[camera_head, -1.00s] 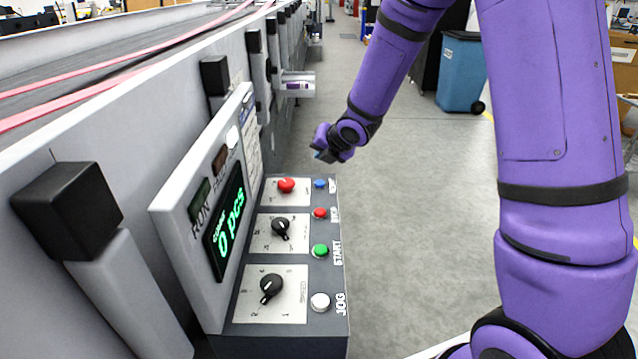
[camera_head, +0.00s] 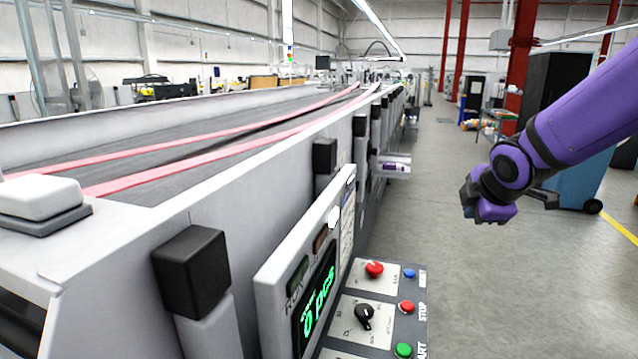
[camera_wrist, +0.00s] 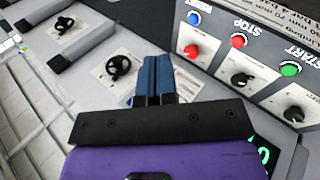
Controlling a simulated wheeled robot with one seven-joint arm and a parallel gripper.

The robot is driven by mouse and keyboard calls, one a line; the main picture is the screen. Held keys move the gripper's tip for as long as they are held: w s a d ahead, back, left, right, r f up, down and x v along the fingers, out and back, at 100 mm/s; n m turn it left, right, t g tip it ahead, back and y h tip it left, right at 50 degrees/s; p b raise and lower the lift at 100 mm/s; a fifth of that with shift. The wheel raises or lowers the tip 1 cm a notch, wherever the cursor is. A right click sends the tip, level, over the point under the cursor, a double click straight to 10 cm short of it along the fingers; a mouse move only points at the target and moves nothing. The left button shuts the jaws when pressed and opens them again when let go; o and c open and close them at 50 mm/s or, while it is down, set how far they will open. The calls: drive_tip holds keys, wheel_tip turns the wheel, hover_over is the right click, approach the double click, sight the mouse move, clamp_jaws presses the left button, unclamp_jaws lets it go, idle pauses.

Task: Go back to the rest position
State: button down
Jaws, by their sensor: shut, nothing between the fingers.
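My gripper (camera_wrist: 153,75) shows in the wrist view with its two blue fingers together and nothing between them. In the head view my purple wrist (camera_head: 490,205) hangs over the aisle, right of the control panel and apart from it; the fingertips are hard to make out there. The panel's lower part is cut off.
The long grey machine (camera_head: 230,190) with pink belts (camera_head: 240,148) fills the left. A small bracket (camera_head: 392,166) sticks out from its side. A blue bin (camera_head: 585,180) stands behind my arm. The grey aisle floor (camera_head: 440,220) is clear.

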drive_tip(key=s+r+m+g, duration=0.1)
drive_tip(key=s+r+m, duration=0.2)
drive_tip(key=s+m, duration=0.5)
drive_tip(key=s+r+m+g, duration=0.1)
drive_tip(key=s+r+m, duration=0.2)
drive_tip(key=s+m, duration=0.6)
drive_tip(key=shift+s+r+g+y, duration=0.3)
drive_tip(key=shift+s+r+g, duration=0.1)
drive_tip(key=shift+s, duration=4)
